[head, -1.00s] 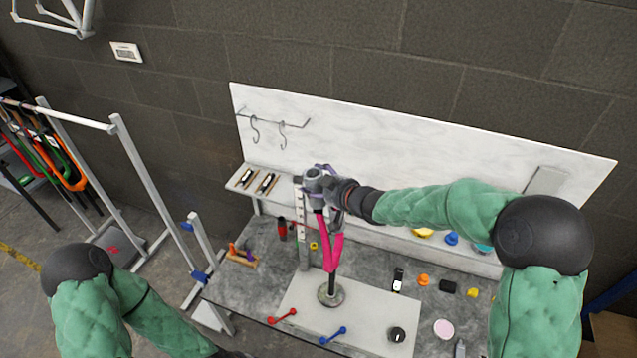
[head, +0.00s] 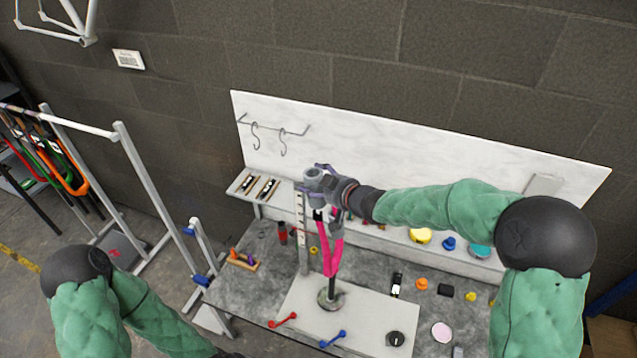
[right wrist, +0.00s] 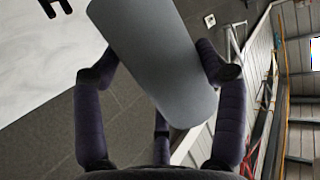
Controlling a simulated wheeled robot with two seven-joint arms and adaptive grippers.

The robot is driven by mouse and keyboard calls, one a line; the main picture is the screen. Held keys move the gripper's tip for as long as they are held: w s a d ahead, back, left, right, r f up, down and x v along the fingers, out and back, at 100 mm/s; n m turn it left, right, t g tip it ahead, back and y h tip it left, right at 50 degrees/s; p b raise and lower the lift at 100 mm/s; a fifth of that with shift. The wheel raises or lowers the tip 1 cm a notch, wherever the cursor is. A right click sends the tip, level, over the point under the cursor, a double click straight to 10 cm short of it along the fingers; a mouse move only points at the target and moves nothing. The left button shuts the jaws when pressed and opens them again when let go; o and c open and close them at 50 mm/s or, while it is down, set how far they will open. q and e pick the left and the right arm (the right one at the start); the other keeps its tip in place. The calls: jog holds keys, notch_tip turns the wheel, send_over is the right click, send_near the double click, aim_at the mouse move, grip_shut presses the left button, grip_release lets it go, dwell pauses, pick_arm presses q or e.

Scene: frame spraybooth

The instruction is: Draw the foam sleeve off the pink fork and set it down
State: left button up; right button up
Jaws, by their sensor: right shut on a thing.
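The pink fork (head: 331,262) stands upright with its legs up, its dark lower tube in a round stand (head: 330,299) on the bench. My right gripper (head: 320,183) is at the fork's upper end, shut on the grey foam sleeve (head: 315,174). In the right wrist view, the fingers of my right gripper (right wrist: 160,85) hold the smooth grey sleeve (right wrist: 155,55) from both sides. The gripper hides where sleeve and fork leg meet, so I cannot tell whether the sleeve is fully clear. My left gripper is out of view below the bottom edge.
A slotted upright post (head: 302,235) stands close left of the fork. Small coloured parts lie at right. A white backboard (head: 400,140) rises behind.

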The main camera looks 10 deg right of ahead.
jog(key=shift+r, duration=0.25)
jog(key=s+a+b, duration=0.4)
jog(key=s+b, duration=0.2)
jog(key=shift+s+a, duration=0.25)
jog(key=shift+s, duration=0.1)
dwell(1.0)
